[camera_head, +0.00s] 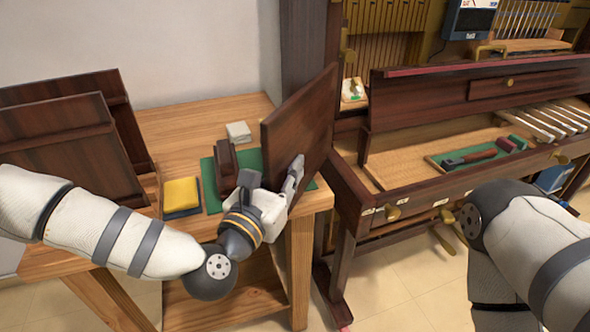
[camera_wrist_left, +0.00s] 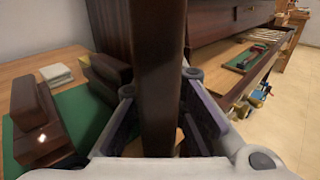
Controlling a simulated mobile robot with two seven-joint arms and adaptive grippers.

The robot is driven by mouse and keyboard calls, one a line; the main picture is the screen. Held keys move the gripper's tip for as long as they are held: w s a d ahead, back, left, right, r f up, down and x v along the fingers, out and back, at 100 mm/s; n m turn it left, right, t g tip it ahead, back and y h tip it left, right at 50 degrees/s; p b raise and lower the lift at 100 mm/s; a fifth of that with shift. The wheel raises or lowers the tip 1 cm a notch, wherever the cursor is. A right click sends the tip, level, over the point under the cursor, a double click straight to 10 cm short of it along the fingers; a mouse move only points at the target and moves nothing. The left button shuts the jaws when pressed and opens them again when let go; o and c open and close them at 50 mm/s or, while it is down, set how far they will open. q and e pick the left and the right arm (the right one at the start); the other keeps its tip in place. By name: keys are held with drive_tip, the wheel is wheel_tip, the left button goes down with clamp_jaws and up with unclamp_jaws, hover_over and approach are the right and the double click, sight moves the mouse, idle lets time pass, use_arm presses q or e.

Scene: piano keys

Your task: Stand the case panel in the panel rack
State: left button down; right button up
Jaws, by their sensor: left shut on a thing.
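The case panel (camera_head: 306,122) is a dark reddish-brown wooden board, held tilted on edge above the right end of the wooden table. My left gripper (camera_head: 292,185) is shut on its lower part. In the left wrist view the panel (camera_wrist_left: 158,75) stands edge-on between the two fingers (camera_wrist_left: 160,130). A dark brown slotted wooden stand (camera_head: 226,168) on a green mat looks like the panel rack, just left of the gripper; it also shows in the left wrist view (camera_wrist_left: 38,125). I cannot be sure that it is the rack. My right gripper is out of view.
Large dark panels (camera_head: 62,160) lean at the table's left. A yellow cloth (camera_head: 181,192) and a pale cloth stack (camera_head: 238,131) lie on the table (camera_head: 178,128). The opened piano (camera_head: 350,195) stands close on the right, with a tool tray (camera_head: 480,155) inside.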

use_arm(q)
drive_tip(key=shift+s+a, duration=0.1)
drive_tip(key=shift+s, duration=0.15)
drive_tip(key=c, duration=1.8)
unclamp_jaws()
drive_tip(key=shift+f, duration=0.1)
drive_tip(key=shift+c, duration=0.2)
drive_tip(key=shift+o, duration=0.9)
